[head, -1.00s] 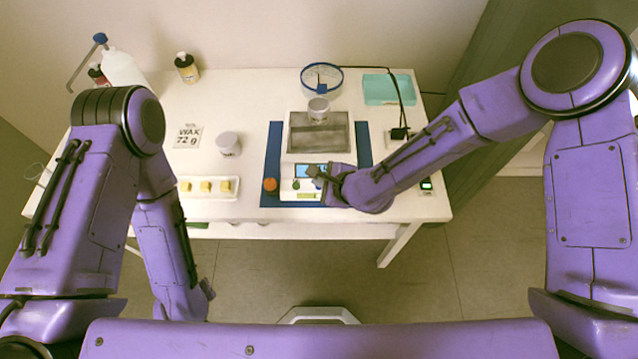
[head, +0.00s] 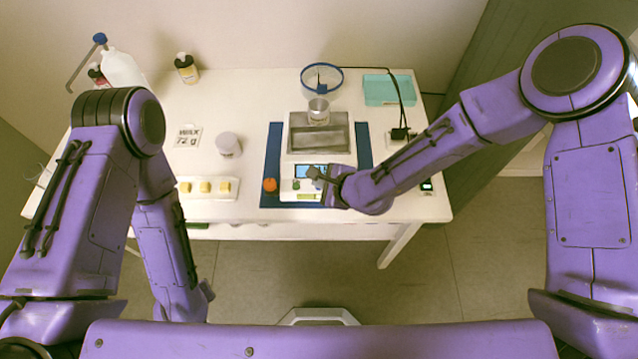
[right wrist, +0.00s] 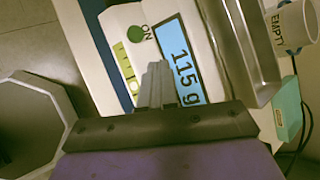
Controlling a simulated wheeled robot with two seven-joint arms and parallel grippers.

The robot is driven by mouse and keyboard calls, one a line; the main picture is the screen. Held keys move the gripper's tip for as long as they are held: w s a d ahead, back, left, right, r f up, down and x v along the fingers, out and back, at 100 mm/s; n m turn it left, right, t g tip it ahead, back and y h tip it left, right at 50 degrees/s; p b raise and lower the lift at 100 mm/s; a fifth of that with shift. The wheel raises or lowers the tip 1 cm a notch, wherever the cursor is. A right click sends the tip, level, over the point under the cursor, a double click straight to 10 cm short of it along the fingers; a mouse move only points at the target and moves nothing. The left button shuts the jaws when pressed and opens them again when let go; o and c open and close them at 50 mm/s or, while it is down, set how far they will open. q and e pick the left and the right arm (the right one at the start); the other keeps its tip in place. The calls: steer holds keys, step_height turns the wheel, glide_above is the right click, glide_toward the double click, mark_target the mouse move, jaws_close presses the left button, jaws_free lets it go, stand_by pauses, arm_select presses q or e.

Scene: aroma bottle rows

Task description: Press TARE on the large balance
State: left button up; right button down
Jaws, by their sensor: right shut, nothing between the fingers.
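The large balance (head: 291,150) stands on a blue mat, with a steel pan and a front panel. Its display (right wrist: 181,60) reads 115 g in the right wrist view. A green ON button (right wrist: 137,34) sits beside the display. A yellow-green labelled pad (right wrist: 128,65) is partly hidden behind my fingers, and its lettering is not fully readable. My right gripper (right wrist: 155,68) is shut and empty over the front panel, between pad and display; I cannot tell whether it touches. It also shows in the head view (head: 314,174). My left gripper (head: 206,290) hangs low, away from the table, its jaws unclear.
A cup marked EMPTY (right wrist: 293,26) is at the balance pan's far side. An orange round object (head: 270,185) lies left of the panel. A white jar (head: 228,145), a tray of yellow cubes (head: 207,196) and a small device (head: 427,186) stand nearby.

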steer(key=shift+r+p, duration=0.45)
steer(key=shift+r, duration=0.2)
step_height(320, 180, up, 5)
steer(key=p, duration=0.4)
steer(key=shift+r+p, duration=0.1)
steer(key=shift+p, duration=0.3)
